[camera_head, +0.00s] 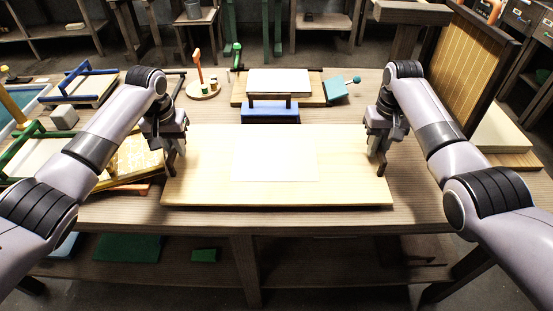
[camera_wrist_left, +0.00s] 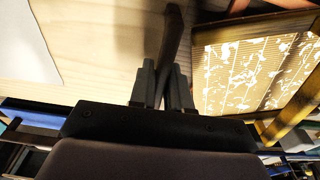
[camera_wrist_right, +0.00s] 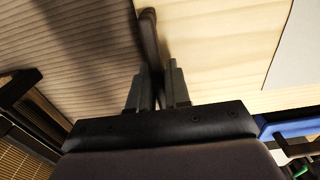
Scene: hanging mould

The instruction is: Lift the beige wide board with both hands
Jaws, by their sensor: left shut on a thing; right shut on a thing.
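The beige wide board (camera_head: 205,185) lies level at the middle of the workbench, with a white sheet (camera_head: 275,155) on it. My left gripper (camera_head: 171,165) is shut on a dark handle at the board's left end; the handle also shows in the left wrist view (camera_wrist_left: 172,45). My right gripper (camera_head: 380,160) is shut on the dark handle at the right end, also seen in the right wrist view (camera_wrist_right: 149,40). I cannot tell whether the board is clear of the bench top.
A gold patterned screen (camera_head: 135,162) and a green frame (camera_head: 40,150) lie left of the board. A blue block (camera_head: 270,112), a white-topped stack (camera_head: 278,82) and a teal piece (camera_head: 338,90) stand behind it. A large slatted frame (camera_head: 470,65) stands at the right.

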